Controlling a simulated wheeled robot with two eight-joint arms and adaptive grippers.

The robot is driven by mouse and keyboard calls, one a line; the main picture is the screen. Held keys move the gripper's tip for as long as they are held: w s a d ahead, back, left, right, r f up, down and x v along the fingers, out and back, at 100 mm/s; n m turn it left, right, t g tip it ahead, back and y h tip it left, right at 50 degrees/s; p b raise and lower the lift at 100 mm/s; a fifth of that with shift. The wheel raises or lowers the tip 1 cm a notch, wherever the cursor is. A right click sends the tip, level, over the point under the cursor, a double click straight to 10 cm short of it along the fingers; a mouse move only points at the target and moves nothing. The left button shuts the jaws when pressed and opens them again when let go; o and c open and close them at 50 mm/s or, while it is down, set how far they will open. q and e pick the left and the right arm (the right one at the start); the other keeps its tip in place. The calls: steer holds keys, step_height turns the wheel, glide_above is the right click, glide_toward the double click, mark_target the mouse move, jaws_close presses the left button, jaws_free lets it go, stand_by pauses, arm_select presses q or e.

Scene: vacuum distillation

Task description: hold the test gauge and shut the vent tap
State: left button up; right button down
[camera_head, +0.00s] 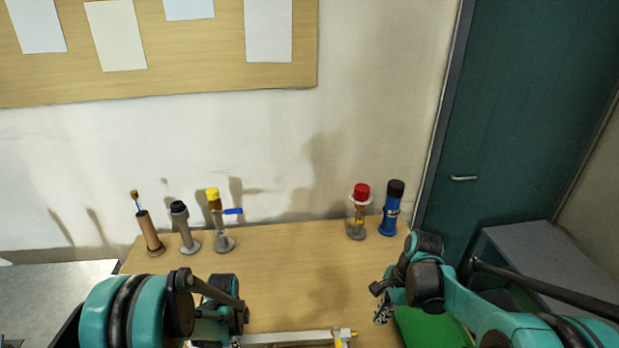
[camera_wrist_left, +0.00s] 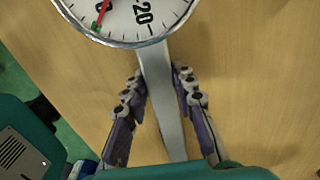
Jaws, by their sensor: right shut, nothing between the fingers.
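The test gauge, a round white dial (camera_wrist_left: 127,14) with a red needle and a grey stem (camera_wrist_left: 165,105), shows in the left wrist view. My left gripper (camera_wrist_left: 160,80) has a finger on each side of the stem, close against it below the dial. In the head view my left arm hides the dial and these fingers. My right gripper (camera_head: 381,312) is shut and empty above the table's right part. A yellow-topped fitting with a blue lever (camera_head: 233,211) stands at the table's back left, and a red-capped fitting (camera_head: 361,192) at the back right. I cannot tell which is the vent tap.
A brown holder (camera_head: 150,232) and a grey black-capped fitting (camera_head: 182,226) stand at the back left. A blue black-capped cylinder (camera_head: 392,213) stands at the back right. A silver bar with a yellow end (camera_head: 347,332) lies at the front. The table's middle (camera_head: 295,275) is clear.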

arm_select(q)
steer(key=o, duration=0.4)
steer(key=shift+r, duration=0.1)
step_height(320, 180, up, 12)
steer(key=shift+f, duration=0.1)
stand_by(0.4)
steer(key=s+r+n+t+b, duration=0.1)
steer(key=s+n+t+b, duration=0.1)
steer(key=s+n, duration=0.3)
steer(key=s+r+n+t+b, duration=0.2)
steer(key=s+n, duration=0.3)
steer(key=n, duration=0.2)
steer(key=s+a+r+n+t+b, duration=0.1)
steer(key=s+r+n+t+b, duration=0.1)
steer(key=s+n, duration=0.3)
steer(key=shift+s+r+n+t, duration=0.15)
steer(key=shift+s+n+t, duration=0.15)
steer(key=shift+n+t, duration=0.25)
arm_select(e)
steer(key=s+a+r+n+t+h, duration=0.1)
steer(key=s+a+n+t, duration=0.1)
steer(key=s+n, duration=0.3)
steer(key=s+a+r+n+t+h, duration=0.1)
steer(key=s+n+t, duration=0.4)
steer(key=n, duration=0.6)
steer(key=shift+s+a+r+n+t+h, duration=0.3)
steer(key=shift+s+a+r+n+h, duration=0.15)
steer(key=shift+s, duration=0.25)
